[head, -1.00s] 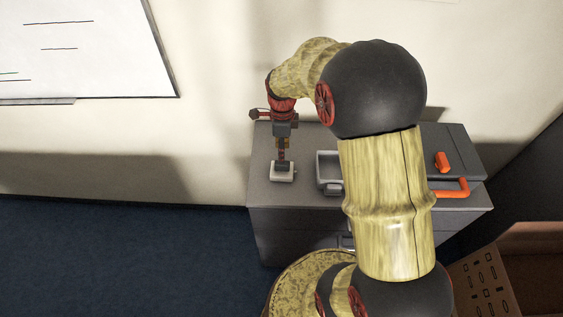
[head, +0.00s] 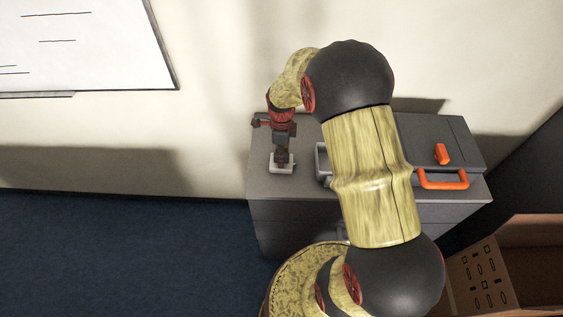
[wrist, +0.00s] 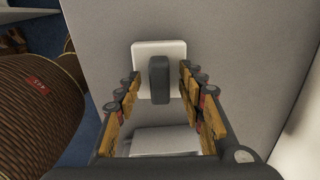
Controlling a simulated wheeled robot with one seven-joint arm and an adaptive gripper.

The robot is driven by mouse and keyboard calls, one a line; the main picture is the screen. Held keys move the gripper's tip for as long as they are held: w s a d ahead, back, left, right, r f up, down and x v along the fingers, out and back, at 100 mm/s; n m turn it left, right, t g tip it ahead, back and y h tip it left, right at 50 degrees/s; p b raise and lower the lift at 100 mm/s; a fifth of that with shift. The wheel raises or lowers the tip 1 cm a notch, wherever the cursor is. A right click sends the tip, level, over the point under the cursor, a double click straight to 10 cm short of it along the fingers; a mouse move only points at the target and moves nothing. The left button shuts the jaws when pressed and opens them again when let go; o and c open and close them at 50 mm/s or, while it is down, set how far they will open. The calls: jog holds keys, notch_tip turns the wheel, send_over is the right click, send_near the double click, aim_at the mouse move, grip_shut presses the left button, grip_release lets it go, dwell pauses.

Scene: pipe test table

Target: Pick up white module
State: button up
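The white module (head: 274,168) sits on the left part of the grey cabinet top. In the wrist view it is a white rounded plate (wrist: 143,61) with an upright dark grey block (wrist: 159,80) at its middle. My gripper (head: 282,158) points down at the module from above. In the wrist view my gripper (wrist: 160,80) is open, with one finger on each side of the dark block and visible gaps between. The fingers hide part of the module in the head view.
A grey tray (head: 321,164) stands right of the module, mostly hidden by my arm. A dark case (head: 433,135) with an orange handle (head: 443,184) lies on the cabinet top (head: 262,190) at the right. An open cardboard box (head: 480,277) stands at lower right. The wall is close behind.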

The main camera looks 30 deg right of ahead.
jog(key=shift+c, duration=1.1)
jog(key=c, duration=0.8)
